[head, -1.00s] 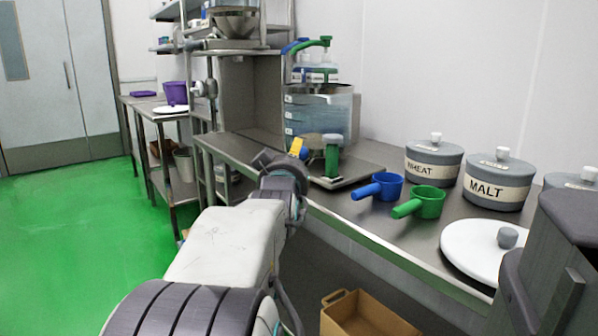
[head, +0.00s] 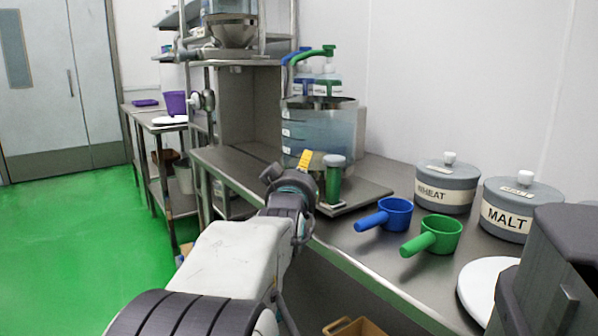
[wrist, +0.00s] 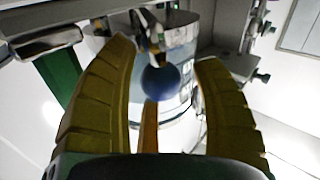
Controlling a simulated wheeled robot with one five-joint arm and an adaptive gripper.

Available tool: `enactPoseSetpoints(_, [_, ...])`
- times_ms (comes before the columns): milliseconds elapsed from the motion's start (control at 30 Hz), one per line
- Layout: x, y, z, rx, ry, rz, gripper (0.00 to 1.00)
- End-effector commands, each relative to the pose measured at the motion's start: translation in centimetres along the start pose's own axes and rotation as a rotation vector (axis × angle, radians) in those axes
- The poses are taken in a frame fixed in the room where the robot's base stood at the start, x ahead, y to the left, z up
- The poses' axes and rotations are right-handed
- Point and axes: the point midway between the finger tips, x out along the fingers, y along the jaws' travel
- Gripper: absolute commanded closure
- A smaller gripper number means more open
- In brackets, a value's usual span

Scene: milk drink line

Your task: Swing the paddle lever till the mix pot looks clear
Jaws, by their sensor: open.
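The mix pot (head: 345,130) is a clear, metal-rimmed vessel with side marks, standing on the bench and holding pale, cloudy-looking bluish contents. It also shows behind my fingers in the wrist view (wrist: 183,45). My gripper (head: 305,160) is in front of the pot's lower part. In the wrist view my gripper (wrist: 168,75) has its yellow fingers apart, and a round blue knob (wrist: 160,82) shows between them, seemingly on the paddle lever. I cannot tell whether the fingers touch it. The lever is not clear in the head view.
A green cylinder with a grey top (head: 334,180) stands close right of my gripper. A steel hopper (head: 232,32) is above left.

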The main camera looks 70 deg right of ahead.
Motion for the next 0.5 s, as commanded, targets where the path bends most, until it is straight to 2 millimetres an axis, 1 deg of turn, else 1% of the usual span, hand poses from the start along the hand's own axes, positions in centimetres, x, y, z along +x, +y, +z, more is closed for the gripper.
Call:
enactPoseSetpoints(233, [-0.02,0.03,0.00,0.000,0.001,0.001,0.40])
enactPoseSetpoints(267, [-0.02,0.03,0.00,0.000,0.000,0.001,0.38])
enactPoseSetpoints(500, [-0.02,0.02,0.01,0.000,0.000,0.000,0.60])
